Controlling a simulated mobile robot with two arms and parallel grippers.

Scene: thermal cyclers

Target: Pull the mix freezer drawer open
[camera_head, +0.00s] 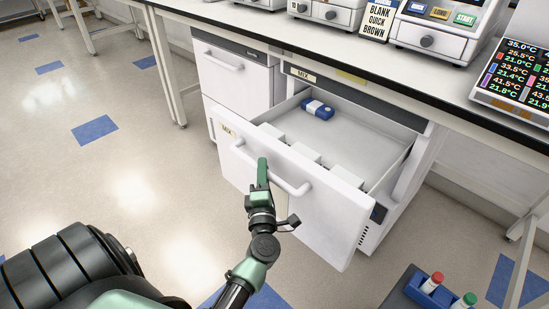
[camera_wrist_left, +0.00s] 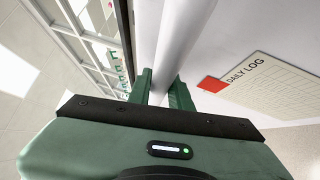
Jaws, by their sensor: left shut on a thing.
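The mix freezer drawer (camera_head: 325,205) is pulled out from the cabinet under the bench, its inside showing from above. A blue and white item (camera_head: 317,109) lies at the back left of the drawer, and several white blocks stand along behind its front. My left gripper (camera_head: 263,172) is shut on the drawer's white bar handle (camera_head: 290,186). In the left wrist view the green fingers (camera_wrist_left: 165,88) are on either side of the white handle (camera_wrist_left: 172,45). My right gripper is not in view.
A closed white drawer (camera_head: 235,75) is to the left. Above, the bench (camera_head: 330,60) carries thermal cyclers (camera_head: 440,30) and a temperature display (camera_head: 515,80). A dark tray with a blue rack (camera_head: 430,290) holding capped tubes is at lower right. Floor at left is clear.

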